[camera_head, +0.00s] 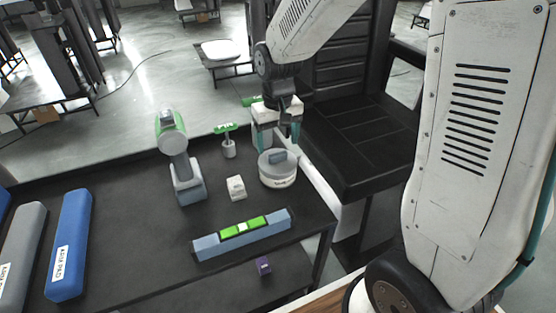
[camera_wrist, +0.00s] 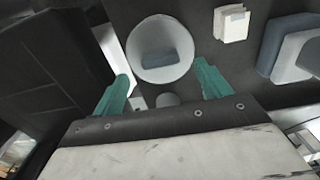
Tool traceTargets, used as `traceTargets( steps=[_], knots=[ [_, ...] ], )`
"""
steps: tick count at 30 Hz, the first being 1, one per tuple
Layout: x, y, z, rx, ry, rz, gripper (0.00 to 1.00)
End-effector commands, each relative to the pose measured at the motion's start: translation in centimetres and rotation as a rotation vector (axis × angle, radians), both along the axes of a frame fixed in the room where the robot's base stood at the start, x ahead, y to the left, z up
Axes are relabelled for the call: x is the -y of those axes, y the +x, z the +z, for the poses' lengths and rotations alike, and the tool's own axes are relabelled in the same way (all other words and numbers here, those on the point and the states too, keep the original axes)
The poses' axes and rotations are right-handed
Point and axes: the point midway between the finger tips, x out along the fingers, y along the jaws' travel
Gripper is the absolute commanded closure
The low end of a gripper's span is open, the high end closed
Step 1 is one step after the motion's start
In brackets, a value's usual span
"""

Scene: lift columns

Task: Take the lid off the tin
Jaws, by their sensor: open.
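The tin (camera_head: 278,181) is a round white container with dark lettering, upright near the right edge of the dark table. Its grey lid (camera_head: 279,163) sits on top and has a blue-grey block handle. In the wrist view the lid (camera_wrist: 160,68) shows as a pale disc with the handle (camera_wrist: 160,59) across its middle. My gripper (camera_head: 277,142) is over the tin, pointing down, with its green fingers apart and nothing between them. In the wrist view the open fingers (camera_wrist: 163,87) reach toward the lid's near edge. No contact with the handle shows.
A white box (camera_head: 236,188) stands left of the tin, and it shows in the wrist view (camera_wrist: 231,23). A green-and-grey drill (camera_head: 178,155) stands further left. A blue spirit level (camera_head: 243,233) lies in front. A small grey-and-green item (camera_head: 228,143) stands behind.

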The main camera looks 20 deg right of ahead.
Motion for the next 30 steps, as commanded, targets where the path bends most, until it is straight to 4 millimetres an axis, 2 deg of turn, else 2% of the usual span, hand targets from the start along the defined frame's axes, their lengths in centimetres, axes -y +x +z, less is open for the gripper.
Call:
traceTargets(
  steps=[1, 6, 14, 15, 20, 30],
  knots=[
    [0.0, -0.2, -1.0, -0.007, -0.001, 0.0, 0.24],
    [-0.1, -0.1, -3.1, -0.003, 0.0, 0.0, 0.24],
    [-0.1, -0.1, -3.5, -0.001, 0.0, 0.001, 0.24],
    [-0.1, -0.1, -3.5, -0.001, 0.0, 0.001, 0.26],
    [-0.1, -0.1, -3.5, -0.001, 0.0, 0.001, 0.71],
    [-0.1, -0.1, -3.3, -0.001, 0.0, 0.001, 0.72]
  ],
)
